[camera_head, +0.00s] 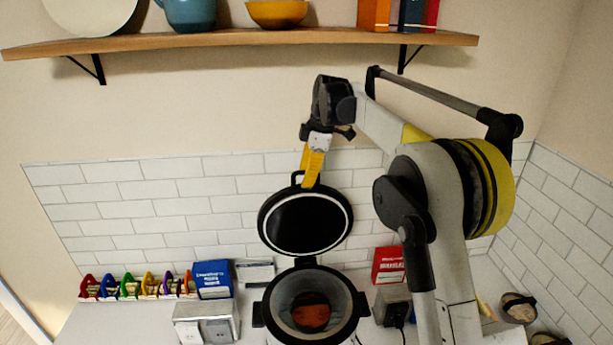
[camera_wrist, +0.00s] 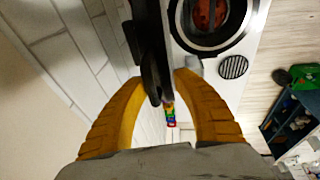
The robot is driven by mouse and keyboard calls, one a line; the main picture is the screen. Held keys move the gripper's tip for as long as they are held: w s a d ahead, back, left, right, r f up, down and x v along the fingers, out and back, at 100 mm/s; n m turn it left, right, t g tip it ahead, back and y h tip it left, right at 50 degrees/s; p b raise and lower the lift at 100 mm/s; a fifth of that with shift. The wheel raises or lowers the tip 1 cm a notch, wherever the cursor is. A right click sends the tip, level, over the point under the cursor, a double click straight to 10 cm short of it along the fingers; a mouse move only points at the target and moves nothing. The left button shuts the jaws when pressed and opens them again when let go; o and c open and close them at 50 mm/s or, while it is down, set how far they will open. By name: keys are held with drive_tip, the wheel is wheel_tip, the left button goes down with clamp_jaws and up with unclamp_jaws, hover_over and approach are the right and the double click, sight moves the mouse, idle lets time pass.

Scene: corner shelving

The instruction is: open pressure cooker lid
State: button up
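The pressure cooker (camera_head: 284,325) stands on the counter, open at the top, with something reddish inside. Its round black lid (camera_head: 305,222) with a pale ring stands nearly upright behind the pot's mouth. My gripper (camera_head: 310,184) is at the lid's top edge, beside its black handle (camera_head: 296,178). In the wrist view, the yellow fingers of my gripper (camera_wrist: 160,82) are apart, with the dark lid (camera_wrist: 151,40) seen edge-on between them. A gap shows by the right finger; contact on the left side is unclear. The pot (camera_wrist: 178,32) also shows in the wrist view.
A blue box (camera_head: 212,279), a silver toaster-like appliance (camera_head: 206,325) and several colourful packets (camera_head: 135,286) stand left of the cooker. A red box (camera_head: 388,265) is at right. A wooden shelf (camera_head: 230,39) with dishes and books hangs above. The tiled wall (camera_head: 160,225) is close behind.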

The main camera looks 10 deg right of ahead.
drive_tip(key=w+v, duration=0.1)
drive_tip(key=v, duration=0.6)
drive_tip(key=shift+s+r, duration=0.2)
drive_tip(key=shift+s, duration=0.25)
drive_tip(key=shift+s+f, duration=0.1)
drive_tip(key=s+d+f+m+t+h+b, duration=0.1)
drive_tip(key=s+d+f+m+t+b, duration=0.3)
drive_tip(key=s+f+m+b, duration=0.95)
drive_tip(key=s+d+f+m+b, duration=0.2)
drive_tip(key=s+f+b, duration=0.9)
drive_tip(key=f, duration=0.5)
drive_tip(key=s+d+f+m+t+h+b, duration=0.1)
drive_tip(key=s+d+f+m+b, duration=0.1)
drive_tip(key=s+f+b, duration=0.9)
drive_tip(key=s+d+f, duration=0.1)
drive_tip(key=s+f, duration=0.3)
drive_tip(key=f, duration=0.1)
drive_tip(key=shift+m+t+h, duration=0.3)
drive_tip(key=shift+m, duration=0.05)
